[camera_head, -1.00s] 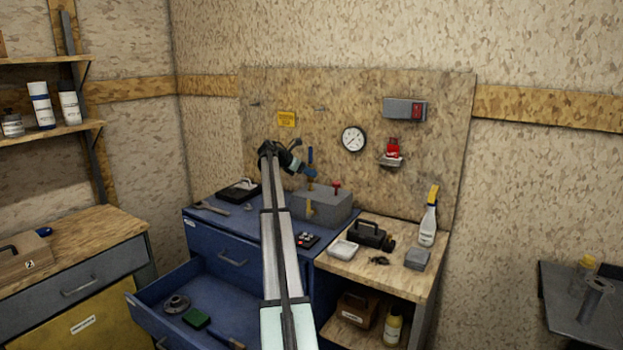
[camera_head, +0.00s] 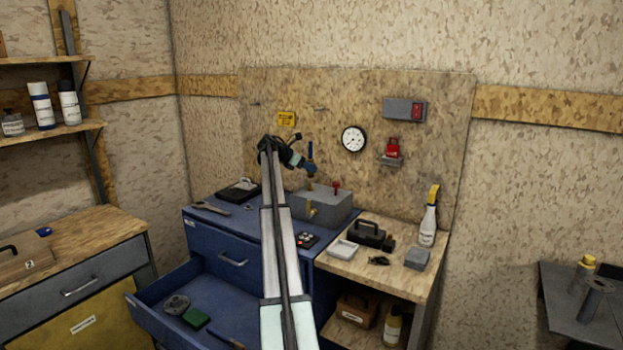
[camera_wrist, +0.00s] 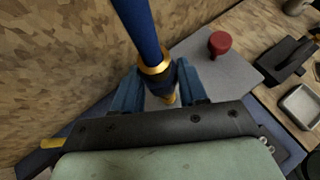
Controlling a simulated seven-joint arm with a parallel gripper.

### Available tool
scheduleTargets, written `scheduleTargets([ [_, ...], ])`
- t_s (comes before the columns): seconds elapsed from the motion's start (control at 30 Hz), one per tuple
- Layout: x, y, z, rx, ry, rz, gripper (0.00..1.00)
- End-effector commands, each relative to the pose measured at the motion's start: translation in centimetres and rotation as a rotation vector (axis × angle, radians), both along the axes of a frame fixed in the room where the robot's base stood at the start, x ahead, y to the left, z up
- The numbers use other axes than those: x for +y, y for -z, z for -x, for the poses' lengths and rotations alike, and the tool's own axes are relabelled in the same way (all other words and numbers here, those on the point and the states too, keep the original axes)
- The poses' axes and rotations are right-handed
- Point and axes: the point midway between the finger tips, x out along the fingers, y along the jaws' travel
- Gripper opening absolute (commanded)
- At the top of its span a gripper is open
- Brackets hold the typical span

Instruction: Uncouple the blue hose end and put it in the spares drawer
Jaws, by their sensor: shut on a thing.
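The blue hose end (camera_head: 310,150) stands upright above the grey block (camera_head: 330,204) on the blue cabinet. My gripper (camera_head: 308,168) is shut on it. In the wrist view, the blue hose end (camera_wrist: 139,25) with its brass collar runs between the two blue fingers of my gripper (camera_wrist: 158,88), and a brass tip shows below them. The hose end appears slightly above the block, apart from its brass stub. The lower blue drawer (camera_head: 147,309) is pulled open; I cannot read a label on it. My arm hides part of its right side.
The drawer holds a grey ring (camera_head: 177,304), a green block (camera_head: 196,318) and a dark tool, with bare floor between. A red knob (camera_head: 336,186) rises from the grey block. A gauge (camera_head: 353,139) hangs on the backboard. A black case (camera_head: 238,190) sits left of my arm.

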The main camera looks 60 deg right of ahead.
Motion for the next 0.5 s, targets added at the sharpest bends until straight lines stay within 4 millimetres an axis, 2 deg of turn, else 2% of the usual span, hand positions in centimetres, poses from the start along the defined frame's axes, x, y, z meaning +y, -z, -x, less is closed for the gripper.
scheduleTargets([
  [0.27, 0.0, -0.2, 0.0, 0.001, 0.000, 0.001, 0.00],
  [0.5, 0.0, -1.1, 0.0, 0.001, 0.000, 0.001, 0.00],
])
